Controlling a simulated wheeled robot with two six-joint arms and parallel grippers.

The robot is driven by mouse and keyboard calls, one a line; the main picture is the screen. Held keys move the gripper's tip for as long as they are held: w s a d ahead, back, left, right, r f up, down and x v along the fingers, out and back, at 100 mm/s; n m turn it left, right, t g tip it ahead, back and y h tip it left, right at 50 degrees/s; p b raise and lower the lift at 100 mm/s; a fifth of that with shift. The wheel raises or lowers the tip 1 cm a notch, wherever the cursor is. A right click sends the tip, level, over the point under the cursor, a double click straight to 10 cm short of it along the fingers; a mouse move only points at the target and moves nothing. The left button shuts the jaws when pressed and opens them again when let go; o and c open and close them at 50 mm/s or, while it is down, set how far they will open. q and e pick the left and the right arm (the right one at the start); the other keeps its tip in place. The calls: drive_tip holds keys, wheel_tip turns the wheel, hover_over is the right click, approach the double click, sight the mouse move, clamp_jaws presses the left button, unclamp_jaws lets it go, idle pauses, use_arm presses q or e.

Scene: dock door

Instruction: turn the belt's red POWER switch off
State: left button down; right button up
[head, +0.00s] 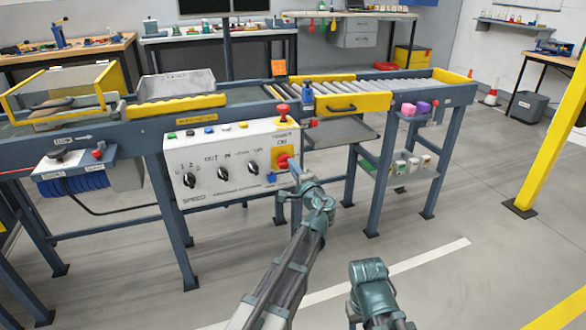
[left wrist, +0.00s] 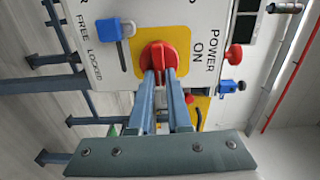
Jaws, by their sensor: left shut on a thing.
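The red POWER switch (head: 282,161) sits on a yellow plate (head: 281,150) at the right end of the white control panel (head: 225,160). In the left wrist view, the red knob (left wrist: 158,57) stands on the yellow plate, beside the words POWER and ON. My left gripper (head: 291,166) is at the switch. In the left wrist view, its two fingers (left wrist: 161,76) close on the knob's ridge. The fingertips partly cover the knob. My right gripper does not show.
The panel also has several black knobs (head: 189,180) and coloured buttons. A red mushroom button (head: 282,109) stands above its right end. A blue padlock-like piece (left wrist: 109,29) is near the switch.

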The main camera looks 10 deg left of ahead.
use_arm(q)
drive_tip(key=shift+m, duration=0.3)
drive_tip(key=c, duration=0.9)
unclamp_jaws()
drive_tip(key=shift+o, duration=0.2)
